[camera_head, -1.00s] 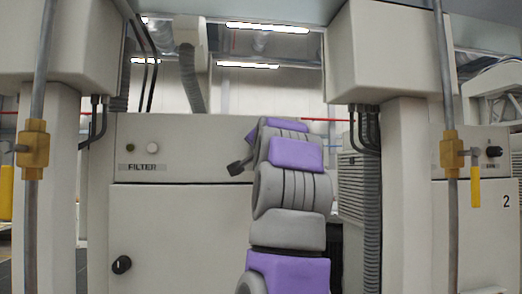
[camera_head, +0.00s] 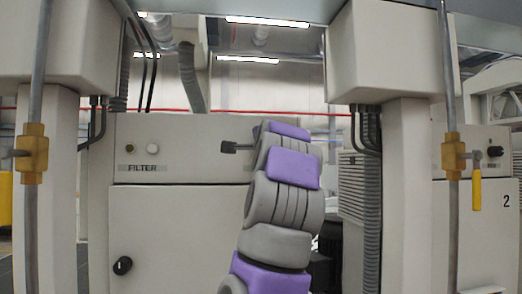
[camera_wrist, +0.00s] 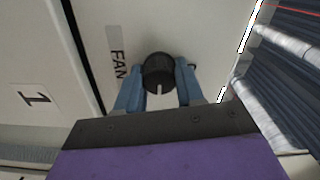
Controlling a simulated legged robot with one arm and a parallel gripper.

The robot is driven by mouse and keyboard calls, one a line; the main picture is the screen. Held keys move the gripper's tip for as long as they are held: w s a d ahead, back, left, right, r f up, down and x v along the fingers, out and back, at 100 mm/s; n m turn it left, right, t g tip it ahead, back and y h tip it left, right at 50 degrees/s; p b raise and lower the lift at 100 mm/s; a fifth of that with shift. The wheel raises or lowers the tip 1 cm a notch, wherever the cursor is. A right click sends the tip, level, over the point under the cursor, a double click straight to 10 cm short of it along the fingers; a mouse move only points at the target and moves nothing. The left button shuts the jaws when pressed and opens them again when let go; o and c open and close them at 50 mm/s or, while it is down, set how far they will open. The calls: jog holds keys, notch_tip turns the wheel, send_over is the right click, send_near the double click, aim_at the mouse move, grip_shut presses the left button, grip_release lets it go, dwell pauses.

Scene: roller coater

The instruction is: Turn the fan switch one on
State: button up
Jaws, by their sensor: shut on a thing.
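In the wrist view, a round black knob (camera_wrist: 158,66) with a white pointer line sits on a pale panel beside a partly covered FAN label (camera_wrist: 117,63). The pointer line faces the bottom of the picture, towards my gripper's palm. My gripper (camera_wrist: 158,84) has its two blue fingers on either side of the knob, shut on it. In the head view, my purple and grey arm stands in front of the panel's right part and hides the knob and the fingers.
A FILTER label (camera_head: 141,168) with two small buttons is on the cabinet's left, above a dark door knob (camera_head: 122,265). Pipes with brass valves (camera_head: 33,153) stand at both sides. A 1 label (camera_wrist: 37,97) shows in the wrist view.

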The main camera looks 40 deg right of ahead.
jog(key=shift+d+f, duration=0.15)
jog(key=o, duration=0.9)
jog(key=shift+s, duration=0.2)
jog(key=shift+o, duration=0.7)
jog(key=shift+w, duration=0.15)
jog(key=b+v, duration=0.3)
jog(key=v, duration=1.4)
jog(key=shift+b, duration=0.3)
